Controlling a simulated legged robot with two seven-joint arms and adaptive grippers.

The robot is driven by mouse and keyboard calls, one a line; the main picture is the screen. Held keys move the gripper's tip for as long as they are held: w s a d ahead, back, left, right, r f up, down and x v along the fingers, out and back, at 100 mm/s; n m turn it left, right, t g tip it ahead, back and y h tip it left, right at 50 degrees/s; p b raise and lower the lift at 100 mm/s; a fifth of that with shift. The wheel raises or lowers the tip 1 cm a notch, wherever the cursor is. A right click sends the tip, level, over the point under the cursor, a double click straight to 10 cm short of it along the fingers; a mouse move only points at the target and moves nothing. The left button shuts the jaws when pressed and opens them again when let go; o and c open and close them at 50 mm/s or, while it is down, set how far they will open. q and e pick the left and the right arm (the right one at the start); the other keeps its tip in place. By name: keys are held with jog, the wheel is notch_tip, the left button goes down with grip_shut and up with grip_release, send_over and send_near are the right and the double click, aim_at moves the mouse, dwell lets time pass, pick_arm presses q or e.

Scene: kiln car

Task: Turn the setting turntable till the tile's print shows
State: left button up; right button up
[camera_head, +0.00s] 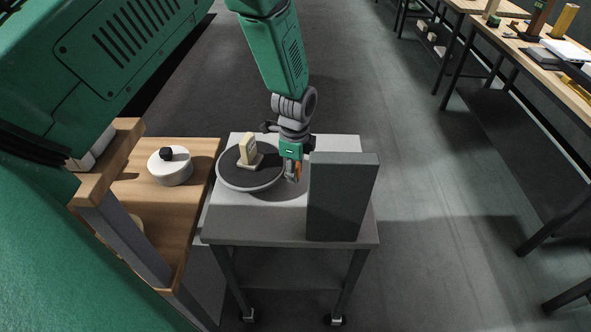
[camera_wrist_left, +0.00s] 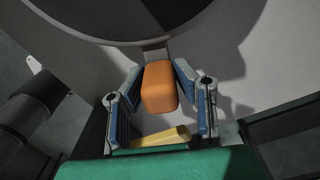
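The setting turntable (camera_head: 232,179) is a round dark disc with a pale rim on a grey wheeled cart; its dark top and rim also show in the wrist view (camera_wrist_left: 150,22). The cream tile (camera_head: 247,148) stands upright in a small pale holder on the disc. I see no print on the side facing the head camera. An orange handle (camera_wrist_left: 159,86) on a grey lug sticks out from the rim. My left gripper (camera_head: 294,176) is at the turntable's right side, its fingers (camera_wrist_left: 159,72) closed in on both sides of the handle. My right gripper is not in view.
A tall dark grey block (camera_head: 342,198) stands on the cart (camera_head: 265,228), close to the right of my left gripper. A wooden table (camera_head: 190,205) at the left bears a white round object with a black knob (camera_head: 170,166). Cluttered workbenches (camera_head: 560,75) stand at the right.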

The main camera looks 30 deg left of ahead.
pick_arm(q)
grip_shut()
jog(key=shift+w, duration=0.15)
